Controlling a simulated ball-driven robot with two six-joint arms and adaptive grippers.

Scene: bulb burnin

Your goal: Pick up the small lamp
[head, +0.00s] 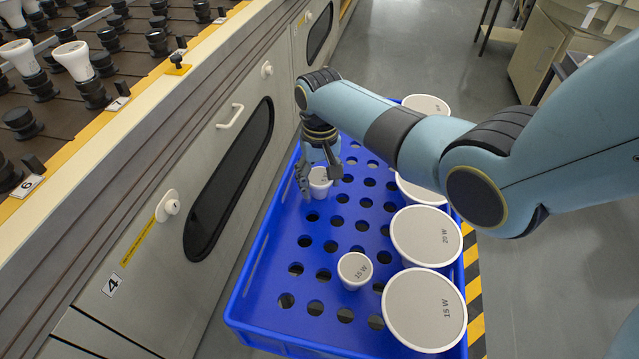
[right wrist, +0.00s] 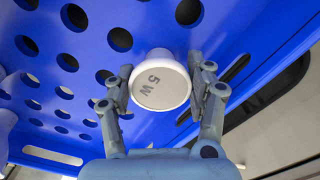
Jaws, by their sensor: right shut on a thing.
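A small white lamp (head: 320,183) with a round, flat face is at the left side of the blue crate (head: 290,325). My right gripper (head: 319,178) reaches down over it and is shut on it. In the right wrist view the lamp (right wrist: 160,86) sits between the two fingers of the gripper (right wrist: 166,88), its face marked "5 W". I cannot tell whether its base is still in the crate's hole. Another small lamp (head: 354,268), marked "15 W", stands apart nearer the front of the crate. My left gripper is not in view.
Large lamps marked "20 W" (head: 426,236) and "15 W" (head: 424,310) stand along the crate's right side, with more behind, partly hidden by my right arm. Several crate holes are empty. A cabinet (head: 200,190) with a brown socket board (head: 100,60) on top borders the left.

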